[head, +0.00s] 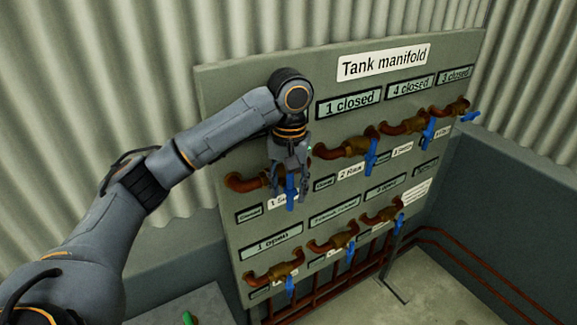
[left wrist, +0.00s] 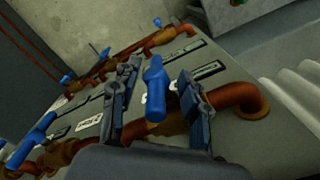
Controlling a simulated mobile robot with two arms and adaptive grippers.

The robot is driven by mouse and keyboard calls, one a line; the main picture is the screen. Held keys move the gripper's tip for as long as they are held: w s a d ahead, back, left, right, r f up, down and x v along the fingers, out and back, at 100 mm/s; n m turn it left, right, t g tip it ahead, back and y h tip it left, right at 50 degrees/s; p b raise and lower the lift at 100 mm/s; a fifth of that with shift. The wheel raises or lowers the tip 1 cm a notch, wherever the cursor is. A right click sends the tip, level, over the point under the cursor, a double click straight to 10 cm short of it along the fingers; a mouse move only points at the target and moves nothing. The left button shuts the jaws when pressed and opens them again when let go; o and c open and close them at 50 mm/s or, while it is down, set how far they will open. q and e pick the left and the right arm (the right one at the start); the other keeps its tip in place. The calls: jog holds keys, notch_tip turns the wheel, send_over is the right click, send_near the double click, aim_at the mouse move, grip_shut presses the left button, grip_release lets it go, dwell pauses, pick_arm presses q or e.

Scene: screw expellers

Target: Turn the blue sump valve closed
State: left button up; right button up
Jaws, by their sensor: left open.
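The upper-left valve on the manifold board has a blue lever (head: 290,190) that hangs down, across its copper pipe (head: 243,183). Its label starts "1 S"; the rest is hidden behind the lever and my fingers. My left gripper (head: 289,199) is open, with one finger on each side of this lever. In the left wrist view the blue lever (left wrist: 155,92) stands between the two spread fingers (left wrist: 158,74), and gaps show on both sides. The valve body is partly hidden by the gripper. My right gripper is not in view.
The board (head: 215,95) carries a "Tank manifold" sign (head: 383,62) and a "1 closed" plate (head: 349,104). Other blue levers stand to the right (head: 371,156) and in the lower row (head: 290,286). A corrugated wall (head: 110,80) is behind. Floor shows at lower right.

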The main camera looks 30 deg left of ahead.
pick_arm(q)
notch_tip(320, 180, up, 11)
jog(key=shift+w+f, duration=0.1)
dwell(0.3)
jog(key=shift+d, duration=0.1)
dwell(0.4)
